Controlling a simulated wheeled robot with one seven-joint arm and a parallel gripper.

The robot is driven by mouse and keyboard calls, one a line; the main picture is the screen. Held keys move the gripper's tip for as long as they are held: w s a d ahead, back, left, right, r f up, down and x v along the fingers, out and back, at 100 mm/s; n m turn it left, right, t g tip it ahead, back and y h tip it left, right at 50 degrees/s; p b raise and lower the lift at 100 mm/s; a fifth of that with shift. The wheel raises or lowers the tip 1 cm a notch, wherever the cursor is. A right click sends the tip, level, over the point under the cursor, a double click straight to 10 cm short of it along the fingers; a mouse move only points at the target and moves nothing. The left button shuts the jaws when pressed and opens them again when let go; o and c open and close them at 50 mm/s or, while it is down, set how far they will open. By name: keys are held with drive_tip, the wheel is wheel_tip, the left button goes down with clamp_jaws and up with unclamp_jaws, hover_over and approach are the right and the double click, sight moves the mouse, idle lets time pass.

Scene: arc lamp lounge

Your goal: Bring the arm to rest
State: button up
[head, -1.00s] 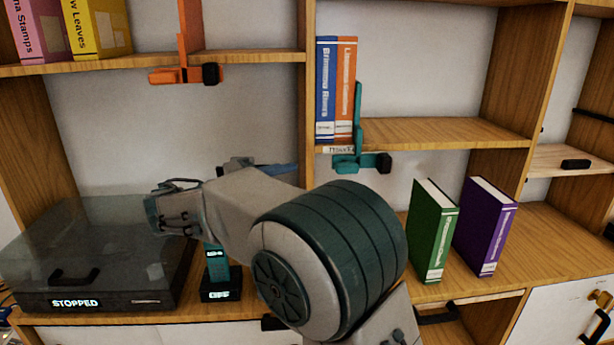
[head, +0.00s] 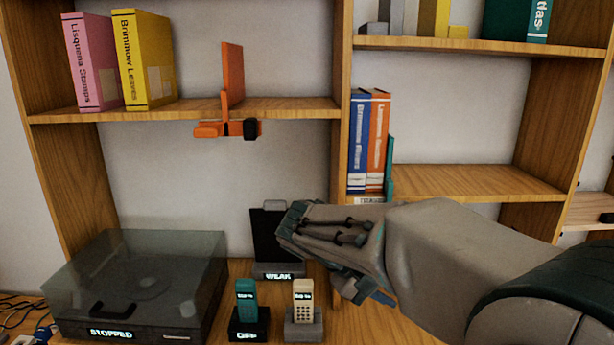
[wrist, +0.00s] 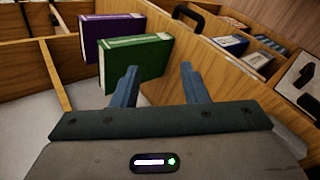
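My arm crosses the lower right of the head view, its wrist in front of the shelf unit. My gripper's blue fingertips (head: 382,297) point down and show only partly there. In the wrist view my gripper (wrist: 158,78) has its two blue fingers well apart with nothing held between them. A green book (wrist: 137,62) and a purple book (wrist: 108,32) stand beyond the fingers, apart from them. Both books are out of sight in the head view.
A turntable (head: 140,285) reading STOPPED sits at lower left. A teal phone (head: 247,300) and a beige phone (head: 303,300) stand in docks near my wrist, before a dark upright panel (head: 268,235). An orange bookend (head: 232,75) juts from the shelf above.

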drive_tip(key=s+f+m+y+p, duration=0.2)
drive_tip(key=s+m+y+p, duration=0.2)
drive_tip(key=s+y, duration=0.5)
drive_tip(key=shift+s+f+m+t+y+p, duration=0.35)
drive_tip(key=shift+s+p, duration=0.65)
drive_tip(key=shift+s, duration=1.3)
drive_tip(key=shift+a, duration=0.1)
